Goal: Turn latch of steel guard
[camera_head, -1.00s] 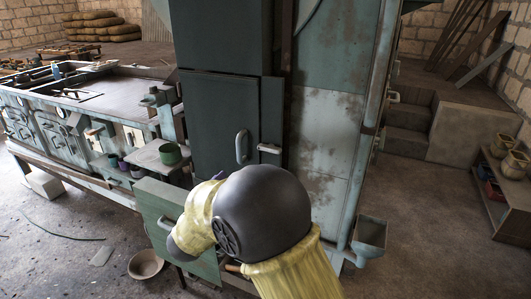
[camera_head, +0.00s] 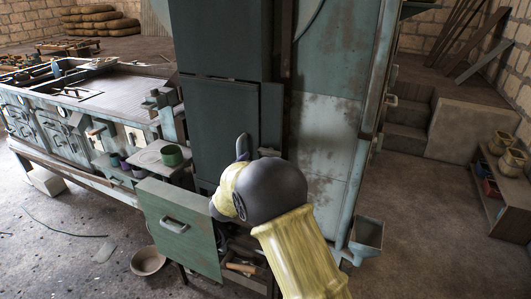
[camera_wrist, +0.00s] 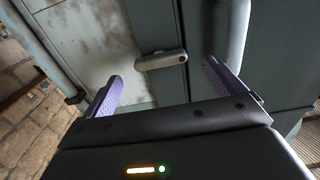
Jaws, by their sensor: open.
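The steel guard is a dark teal door panel (camera_head: 222,120) on the tall cabinet. Its latch is a short grey bar, seen in the wrist view (camera_wrist: 162,60) lying about crosswise, and partly seen in the head view (camera_head: 268,152) just above my arm. A curved door handle (camera_wrist: 237,38) stands to the right of the latch in the wrist view. My gripper (camera_wrist: 160,74) is open and empty, its two purple-padded fingers apart. In the wrist view the latch shows between and beyond the fingertips, with no contact visible. In the head view my arm hides most of the gripper.
An open green drawer (camera_head: 178,228) with a handle juts out below and left of the guard. A bowl (camera_head: 148,261) lies on the floor.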

